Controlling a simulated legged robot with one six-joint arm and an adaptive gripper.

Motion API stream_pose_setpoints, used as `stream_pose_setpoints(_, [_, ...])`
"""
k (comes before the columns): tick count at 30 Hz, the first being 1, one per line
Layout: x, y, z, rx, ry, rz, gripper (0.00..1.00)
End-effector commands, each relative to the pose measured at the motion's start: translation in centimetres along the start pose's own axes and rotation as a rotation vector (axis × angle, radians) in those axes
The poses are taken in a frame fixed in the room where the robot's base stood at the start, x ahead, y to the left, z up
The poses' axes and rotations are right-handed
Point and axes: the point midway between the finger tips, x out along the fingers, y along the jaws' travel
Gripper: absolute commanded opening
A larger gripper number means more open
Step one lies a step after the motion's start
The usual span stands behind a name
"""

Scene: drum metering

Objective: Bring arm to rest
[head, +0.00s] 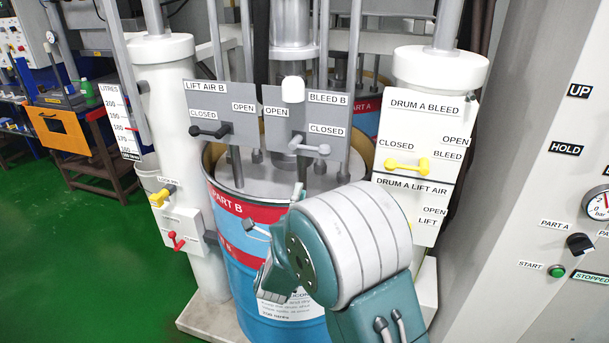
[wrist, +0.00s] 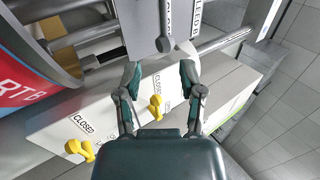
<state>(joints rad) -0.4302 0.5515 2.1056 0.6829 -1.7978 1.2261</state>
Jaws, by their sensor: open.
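My arm (head: 345,245), teal with a pale grey round joint, is raised in front of the blue and red Part B drum (head: 235,225) in the head view. Its joint hides much of the drum front and most of my gripper. In the wrist view my gripper (wrist: 160,78) is open, its two fingers apart with nothing held between them. A grey valve handle (wrist: 164,44) is beyond the fingertips. Yellow handles (wrist: 155,107) on a white panel (wrist: 115,105) lie in the background. I cannot tell how far the fingers are from the grey handle.
Lift Air B (head: 210,131) and Bleed B (head: 312,147) handles sit on grey panels above the drum. A yellow Drum A Bleed handle (head: 407,165) is on the right column. A grey control cabinet (head: 530,150) stands at the right. Green floor (head: 95,260) is open at the left.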

Motion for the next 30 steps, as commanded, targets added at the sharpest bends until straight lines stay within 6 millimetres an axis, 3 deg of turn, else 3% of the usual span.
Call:
stream_pose_setpoints(4, [-0.9, 0.1, 0.0, 0.0, -0.001, 0.001, 0.51])
stream_pose_setpoints(13, [-0.9, 0.0, -0.1, -0.001, -0.001, 0.002, 0.51])
stream_pose_setpoints(24, [3.2, -1.6, -1.1, -0.153, -0.191, 0.27, 0.51])
stream_pose_setpoints(30, [3.5, -3.1, -2.1, -0.301, -0.386, 0.424, 0.51])
